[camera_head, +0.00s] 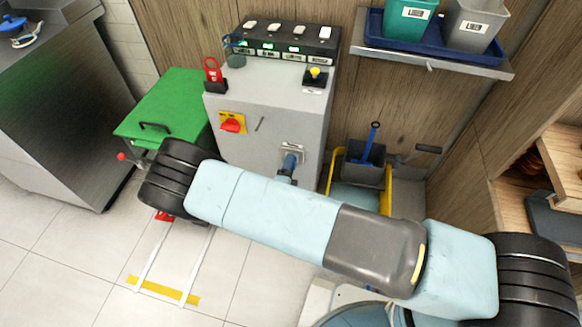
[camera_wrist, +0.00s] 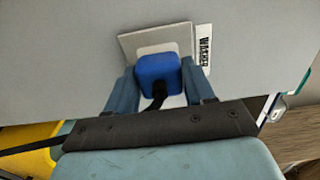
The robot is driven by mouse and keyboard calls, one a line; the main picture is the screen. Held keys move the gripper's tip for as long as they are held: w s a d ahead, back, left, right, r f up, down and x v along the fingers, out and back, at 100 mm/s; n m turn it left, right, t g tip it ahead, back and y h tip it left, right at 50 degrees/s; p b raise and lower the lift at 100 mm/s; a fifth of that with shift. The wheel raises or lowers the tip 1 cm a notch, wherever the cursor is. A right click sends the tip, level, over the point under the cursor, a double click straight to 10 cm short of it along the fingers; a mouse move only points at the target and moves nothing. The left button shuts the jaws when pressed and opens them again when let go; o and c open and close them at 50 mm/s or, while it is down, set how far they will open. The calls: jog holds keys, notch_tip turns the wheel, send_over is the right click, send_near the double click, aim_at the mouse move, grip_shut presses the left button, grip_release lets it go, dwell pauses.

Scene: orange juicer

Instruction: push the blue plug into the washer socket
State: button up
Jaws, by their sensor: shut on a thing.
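The blue plug (camera_wrist: 157,74) shows in the wrist view between the two fingers of my gripper (camera_wrist: 160,84), which is shut on it. A black cable (camera_wrist: 158,98) runs from the plug back toward me. The plug is in front of the washer socket (camera_wrist: 130,42), a pale square plate on the grey cabinet with a "WASHER" label (camera_wrist: 204,45) at its right. The plug hides the socket's middle, so I cannot tell how deep it sits. In the head view the plug (camera_head: 290,160) is at the socket plate (camera_head: 298,149), with my gripper (camera_head: 287,168) just below, partly behind my arm.
A green-topped cart (camera_head: 165,103) stands left. A yellow mop bucket (camera_head: 387,190) stands right. A shelf (camera_head: 440,62) with bins is above right.

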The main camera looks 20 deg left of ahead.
jog(key=shift+w, duration=0.35)
jog(key=o, duration=1.1)
jog(key=s, duration=0.4)
jog(key=s+d, duration=0.1)
jog(key=s, duration=0.8)
jog(key=shift+s+d, duration=0.25)
jog(key=shift+s, duration=0.05)
